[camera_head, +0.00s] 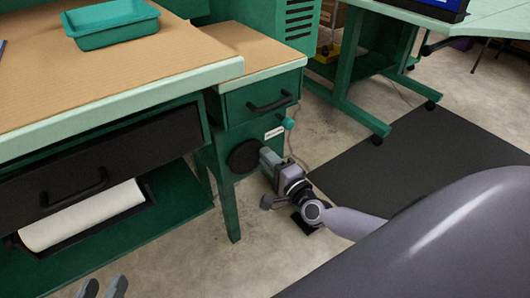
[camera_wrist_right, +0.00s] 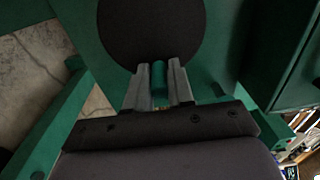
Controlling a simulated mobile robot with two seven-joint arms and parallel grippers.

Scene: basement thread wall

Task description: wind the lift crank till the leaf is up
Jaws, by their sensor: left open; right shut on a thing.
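The lift crank shows as a round black disc (camera_head: 243,157) on the green cabinet's side, with a green handle (camera_wrist_right: 159,78) standing out from it in the right wrist view. My right gripper (camera_head: 266,158) is shut on this handle; its fingers (camera_wrist_right: 159,84) lie on both sides of it, at the disc's lower edge in that view. My gripper hides part of the disc in the head view. My left gripper (camera_head: 103,288) is open and empty at the bottom left edge. A wood-topped section (camera_head: 230,45) lies beside the main bench top; I cannot tell if it is the leaf.
The main bench (camera_head: 110,115) has a teal tray (camera_head: 110,25), a black drawer (camera_head: 100,165) and a white roll (camera_head: 80,215) below. A teal knob (camera_head: 289,123) sits by the cabinet's corner. A dark mat (camera_head: 425,165) covers the floor at right.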

